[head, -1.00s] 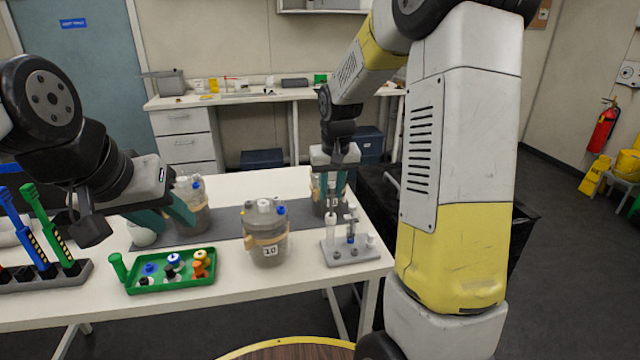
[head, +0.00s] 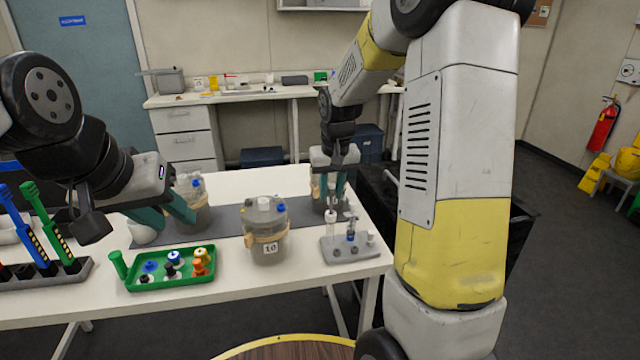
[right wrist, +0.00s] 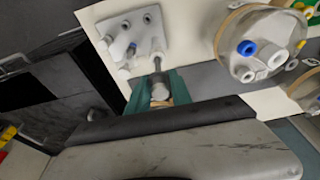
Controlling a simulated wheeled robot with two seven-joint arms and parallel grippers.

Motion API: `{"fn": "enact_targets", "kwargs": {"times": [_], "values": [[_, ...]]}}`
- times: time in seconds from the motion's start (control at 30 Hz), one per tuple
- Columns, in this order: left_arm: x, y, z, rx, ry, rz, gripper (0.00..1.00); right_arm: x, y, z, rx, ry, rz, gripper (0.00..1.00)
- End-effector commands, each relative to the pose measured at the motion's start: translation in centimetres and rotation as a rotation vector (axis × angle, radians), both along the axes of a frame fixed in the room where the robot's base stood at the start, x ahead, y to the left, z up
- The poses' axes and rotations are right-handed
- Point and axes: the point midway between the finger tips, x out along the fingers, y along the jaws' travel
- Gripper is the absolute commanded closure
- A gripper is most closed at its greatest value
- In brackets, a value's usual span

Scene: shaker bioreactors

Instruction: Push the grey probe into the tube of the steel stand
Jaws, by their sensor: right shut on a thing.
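My right gripper (head: 331,192) is shut on the grey probe, above the back left of the steel stand. In the right wrist view the teal fingers hold the probe's grey body (right wrist: 159,91), and a thin shaft (right wrist: 157,64) points toward the stand (right wrist: 130,50). In the head view the stand's pale base plate (head: 357,254) sits at the table's right end, with upright posts and a blue-marked part. I cannot tell whether the probe's tip touches the tube. My left gripper (head: 164,216) is open, its fingers apart, near a vessel at the left.
A vessel labelled 10 (head: 266,247) stands left of the stand. A green tray (head: 190,281) holds several coloured caps. A rack (head: 40,274) with blue and green tools is at the far left. Another vessel (head: 198,211) stands behind, and a third is partly hidden behind my right gripper.

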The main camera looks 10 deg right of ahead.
Motion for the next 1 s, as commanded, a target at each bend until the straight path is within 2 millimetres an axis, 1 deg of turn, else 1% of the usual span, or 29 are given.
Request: {"fn": "enact_targets", "kwargs": {"times": [0.37,1.0], "values": [[0.00,0.00,0.00,0.000,0.000,0.000,0.64,0.00,-0.02,-0.53,0.000,0.000,0.000,1.00],[0.00,0.00,0.00,0.000,0.000,0.000,0.64,0.01,-0.02,-0.86,0.000,-0.001,0.000,1.00]]}}
